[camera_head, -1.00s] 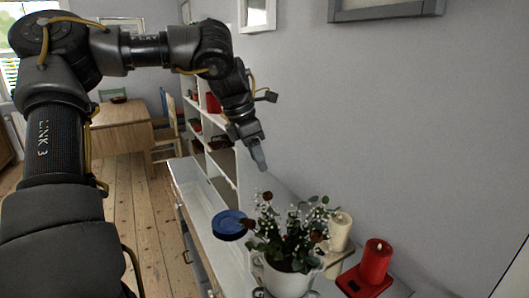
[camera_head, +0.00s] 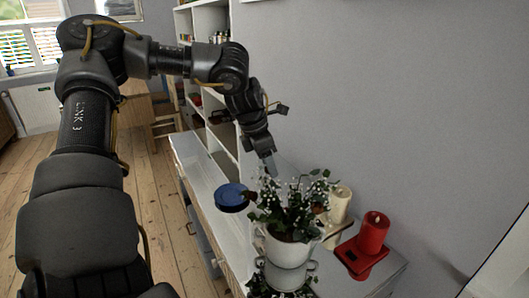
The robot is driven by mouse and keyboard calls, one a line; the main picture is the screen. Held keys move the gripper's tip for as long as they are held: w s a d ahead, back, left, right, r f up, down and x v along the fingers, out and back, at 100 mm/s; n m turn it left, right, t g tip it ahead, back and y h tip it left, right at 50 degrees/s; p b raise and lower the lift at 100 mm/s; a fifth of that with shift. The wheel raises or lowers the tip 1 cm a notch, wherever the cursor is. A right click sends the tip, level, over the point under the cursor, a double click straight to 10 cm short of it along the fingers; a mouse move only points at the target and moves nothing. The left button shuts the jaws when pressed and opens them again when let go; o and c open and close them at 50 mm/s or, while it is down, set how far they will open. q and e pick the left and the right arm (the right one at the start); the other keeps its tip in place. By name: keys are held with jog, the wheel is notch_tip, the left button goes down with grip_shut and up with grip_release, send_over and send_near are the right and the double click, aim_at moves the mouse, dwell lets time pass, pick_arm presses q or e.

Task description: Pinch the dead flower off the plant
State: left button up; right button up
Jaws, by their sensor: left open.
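The plant (camera_head: 290,212) has green leaves, small white blossoms and a few dark reddish-brown heads. It stands in a white two-handled pot (camera_head: 287,252) on the cabinet. One dark brownish head (camera_head: 252,196) shows at its left edge; I cannot tell for sure which head is the dead one. My left gripper (camera_head: 269,163) comes in from the upper left, pointing down. Its tips are just above the upper left of the foliage, close to it. It is open, with nothing seen between its fingers. Whether it touches any stem is unclear. My right gripper is not in view.
A blue dish (camera_head: 231,197) sits left of the plant. A cream candle (camera_head: 339,204) and a red candle (camera_head: 374,233) on a red holder stand to its right. A white shelf (camera_head: 222,138) stands behind.

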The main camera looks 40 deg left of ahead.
pick_arm(q)
jog(key=shift+f, duration=0.1)
grip_shut()
dwell(0.3)
